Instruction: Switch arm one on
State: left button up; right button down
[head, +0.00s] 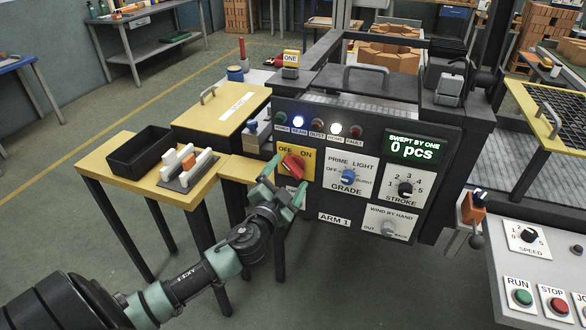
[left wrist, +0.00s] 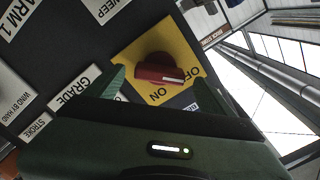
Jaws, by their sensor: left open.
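The ARM 1 panel (head: 335,218) carries a yellow OFF/ON plate (head: 307,154) with a red rotary switch (head: 292,166). In the left wrist view the red switch (left wrist: 158,70) shows upside down, and its white mark lies toward OFF. My left gripper (head: 286,182) is open just in front of the switch, its green fingers apart. In the left wrist view the fingertips of my left gripper (left wrist: 158,88) stand on either side of the switch's near edge; I cannot tell whether they touch it. My right gripper is not in view.
A blue GRADE knob (head: 348,176), a STROKE knob (head: 405,188) and a WIND BY HAND knob (head: 388,228) sit right of the switch. The display (head: 411,148) reads 0 pcs. A yellow table (head: 120,182) with a black bin (head: 140,150) stands left of the panel.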

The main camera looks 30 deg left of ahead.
aim_at(293, 167)
pick_arm(q)
jog(key=shift+x, duration=1.05)
jog(key=shift+w, duration=0.35)
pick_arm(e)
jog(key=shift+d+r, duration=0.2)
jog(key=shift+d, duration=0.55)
pick_arm(q)
jog(key=c, duration=1.4)
